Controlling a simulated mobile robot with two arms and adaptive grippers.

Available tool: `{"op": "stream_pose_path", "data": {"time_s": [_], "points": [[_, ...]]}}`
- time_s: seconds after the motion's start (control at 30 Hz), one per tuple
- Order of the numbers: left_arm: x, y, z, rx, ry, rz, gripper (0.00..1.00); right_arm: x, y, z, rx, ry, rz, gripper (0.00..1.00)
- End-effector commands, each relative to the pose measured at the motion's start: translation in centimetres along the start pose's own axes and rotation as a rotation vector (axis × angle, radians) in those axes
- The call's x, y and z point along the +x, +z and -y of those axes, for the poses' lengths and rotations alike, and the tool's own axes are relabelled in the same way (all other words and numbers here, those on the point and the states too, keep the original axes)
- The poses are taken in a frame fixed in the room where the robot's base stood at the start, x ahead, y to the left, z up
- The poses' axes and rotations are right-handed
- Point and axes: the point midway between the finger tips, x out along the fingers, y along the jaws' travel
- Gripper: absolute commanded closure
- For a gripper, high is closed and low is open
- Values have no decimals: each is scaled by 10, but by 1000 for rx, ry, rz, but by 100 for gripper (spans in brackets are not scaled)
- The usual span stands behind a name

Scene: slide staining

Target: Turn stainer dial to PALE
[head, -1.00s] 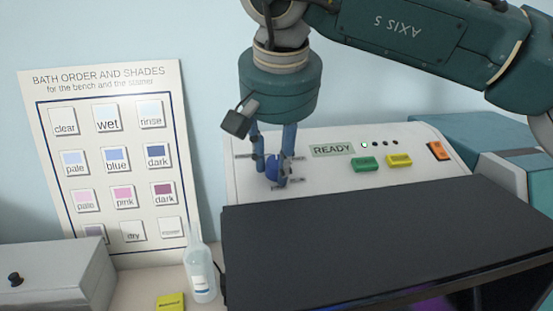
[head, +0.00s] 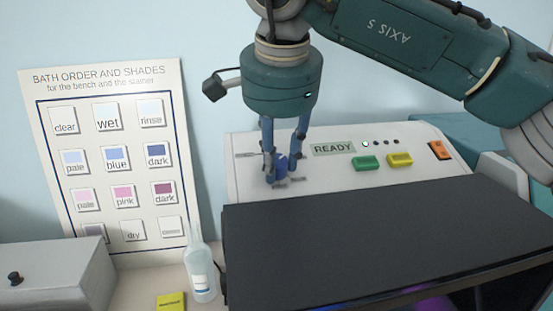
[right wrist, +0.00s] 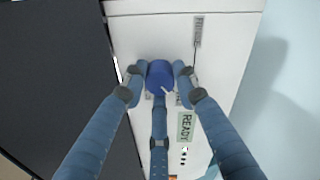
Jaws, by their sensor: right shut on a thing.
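The stainer (head: 335,180) has a sloped white panel with a READY display (head: 332,148). Its blue dial (head: 281,163) sits at the panel's left, with small labels around it too small to read. My right gripper (head: 282,172) comes down from above with its fingers around the dial. In the right wrist view the gripper (right wrist: 159,78) is shut on the dial (right wrist: 160,74), a finger on each side and one below. A white pointer mark shows on the dial there. My left gripper is not in view.
A green button (head: 367,163), a yellow button (head: 399,160) and an orange switch (head: 438,150) are on the panel. A dark lid (head: 370,225) lies in front. A shade chart (head: 120,160), a bottle (head: 200,275) and a grey box (head: 55,275) stand left.

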Motion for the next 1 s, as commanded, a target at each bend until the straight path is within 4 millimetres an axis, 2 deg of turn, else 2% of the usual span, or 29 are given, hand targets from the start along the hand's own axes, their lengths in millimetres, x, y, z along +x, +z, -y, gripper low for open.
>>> {"op": "stream_pose_path", "data": {"time_s": [0.3, 0.83, 0.87, 0.93, 1.0], "points": [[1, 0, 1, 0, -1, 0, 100, -3, -3, 2, 121, -8, 1, 98], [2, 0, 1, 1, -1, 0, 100, -3, -3, 2, 141, -7, 1, 98], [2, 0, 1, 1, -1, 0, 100, -3, -3, 2, 141, -7, 1, 68], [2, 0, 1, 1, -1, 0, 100, -3, -3, 2, 141, -7, 1, 54], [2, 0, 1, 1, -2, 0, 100, -2, -3, 2, 140, -5, 1, 52]]}}
